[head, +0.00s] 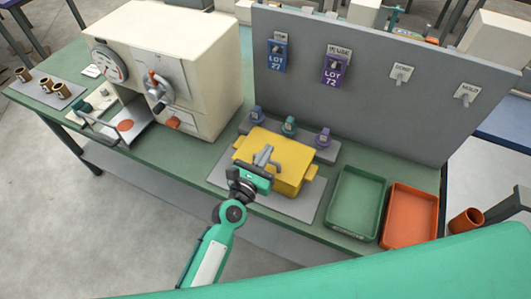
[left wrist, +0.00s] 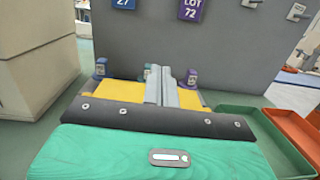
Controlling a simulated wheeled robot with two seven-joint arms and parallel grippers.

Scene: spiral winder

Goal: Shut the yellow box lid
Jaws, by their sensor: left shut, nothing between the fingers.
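The yellow box (head: 292,153) sits on a grey mat (head: 300,207) on the green bench. Its top looks flat and down, with no raised lid visible, but my gripper hides part of it. Yellow also shows on both sides of my fingers in the left wrist view (left wrist: 118,91). My left gripper (head: 264,154) is over the near middle of the box top, fingers together and empty, pointing toward the back. I cannot tell whether the fingertips touch the top. My right gripper is not in view.
Several small coloured padlock-like pieces stand on a grey strip (head: 300,143) behind the box. A grey panel (head: 380,75) with hanging tags rises behind. A green tray (head: 357,203) and an orange tray (head: 410,215) are to the right. A cream machine (head: 190,65) is left.

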